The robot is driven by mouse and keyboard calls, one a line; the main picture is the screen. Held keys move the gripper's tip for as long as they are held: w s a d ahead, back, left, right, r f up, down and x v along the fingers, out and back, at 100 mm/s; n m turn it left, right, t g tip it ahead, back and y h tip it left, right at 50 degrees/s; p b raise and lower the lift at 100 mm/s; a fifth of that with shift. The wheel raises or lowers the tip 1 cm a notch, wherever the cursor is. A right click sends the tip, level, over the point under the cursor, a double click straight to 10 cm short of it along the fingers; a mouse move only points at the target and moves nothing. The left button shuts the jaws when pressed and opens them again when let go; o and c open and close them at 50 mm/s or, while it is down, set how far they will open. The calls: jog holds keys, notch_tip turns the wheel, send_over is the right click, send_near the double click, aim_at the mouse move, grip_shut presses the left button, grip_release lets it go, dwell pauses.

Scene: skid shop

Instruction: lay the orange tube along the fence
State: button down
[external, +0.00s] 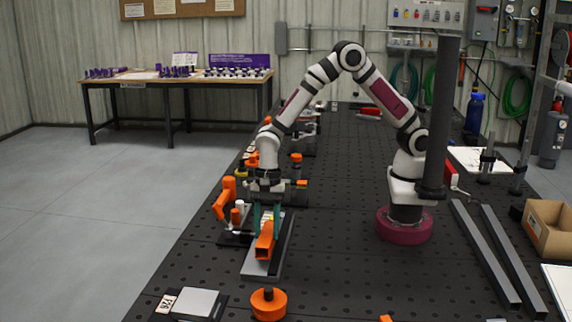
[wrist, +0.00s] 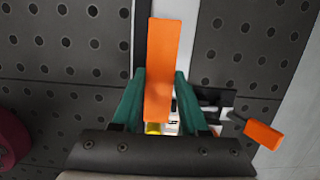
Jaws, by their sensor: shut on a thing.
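My gripper (external: 265,230) points down with its teal fingers shut on the orange tube (external: 264,243). In the wrist view the tube (wrist: 163,65) runs lengthwise between the fingers (wrist: 157,100), its far end sticking out beyond them. The tube is over a narrow light-grey plate (external: 258,268). A dark strip (external: 282,240), which looks like the fence, runs along the plate's right side; it shows just left of the tube in the wrist view (wrist: 147,15). Tube and strip look nearly parallel. I cannot tell whether the tube touches the plate or the strip.
An orange-handled clamp (external: 225,198) stands close to the left of the plate. An orange round part (external: 268,303) and a small grey plate (external: 195,303) are at the front. Two grey bars (external: 487,250) and a cardboard box (external: 548,228) lie right. The middle of the perforated bench is clear.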

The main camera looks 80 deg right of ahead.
aim_at(268, 231)
jog(key=shift+f, duration=0.8)
jog(key=shift+c, duration=0.6)
grip_release()
jog(key=shift+d+r, duration=0.15)
jog(key=shift+r, duration=0.55)
jog(key=shift+d+r, duration=0.15)
jog(key=shift+r, duration=2.65)
